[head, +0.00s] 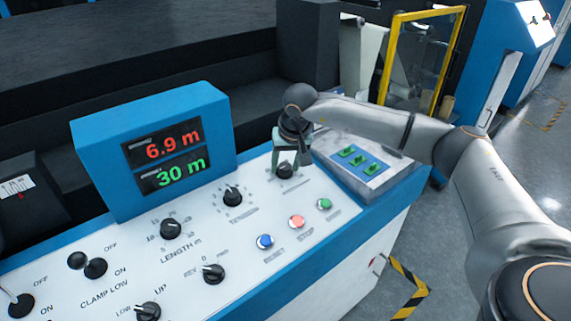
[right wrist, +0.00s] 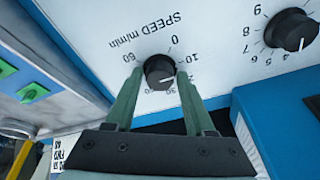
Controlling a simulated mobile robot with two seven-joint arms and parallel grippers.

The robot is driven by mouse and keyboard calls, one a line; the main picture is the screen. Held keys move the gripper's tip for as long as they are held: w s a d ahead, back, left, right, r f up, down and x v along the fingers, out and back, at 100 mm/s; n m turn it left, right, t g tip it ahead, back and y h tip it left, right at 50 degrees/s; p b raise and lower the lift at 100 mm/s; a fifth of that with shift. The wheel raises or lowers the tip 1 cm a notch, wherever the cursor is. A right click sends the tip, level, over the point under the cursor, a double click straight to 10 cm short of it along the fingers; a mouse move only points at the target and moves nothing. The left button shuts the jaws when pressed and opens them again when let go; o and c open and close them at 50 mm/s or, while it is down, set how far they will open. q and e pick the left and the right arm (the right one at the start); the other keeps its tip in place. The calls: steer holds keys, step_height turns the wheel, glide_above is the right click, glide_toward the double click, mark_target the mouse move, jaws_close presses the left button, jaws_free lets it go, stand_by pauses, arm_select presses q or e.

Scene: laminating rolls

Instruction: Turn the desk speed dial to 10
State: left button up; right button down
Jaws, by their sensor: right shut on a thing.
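The black speed dial (head: 285,171) is on the white sloped desk panel, right of the display. In the right wrist view the dial (right wrist: 158,70) is under the upside-down label "SPEED m/min", with numbers around it including 0, 10, 20 and 60. Its white pointer mark appears turned toward the 20 side, past 10. My right gripper (head: 288,165) comes down from above, its green fingers shut on the dial from both sides. The fingers also show in the right wrist view (right wrist: 159,92) and hide some lower numbers. My left gripper is not in view.
A blue display box (head: 104,160) reads 6.9 m and 30 m. The tension dial (head: 232,196) and length dial (head: 170,229) are left of the speed dial. Blue, red and green buttons (head: 297,222) lie in front. Green switches (head: 361,159) sit to the right.

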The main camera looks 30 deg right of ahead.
stand_by(0.4)
steer(key=shift+c, duration=2.2)
jaws_free()
steer(key=b+v, duration=0.1)
steer(key=v, duration=1.1)
steer(key=shift+s+r, duration=0.2)
steer(key=shift+r, duration=0.05)
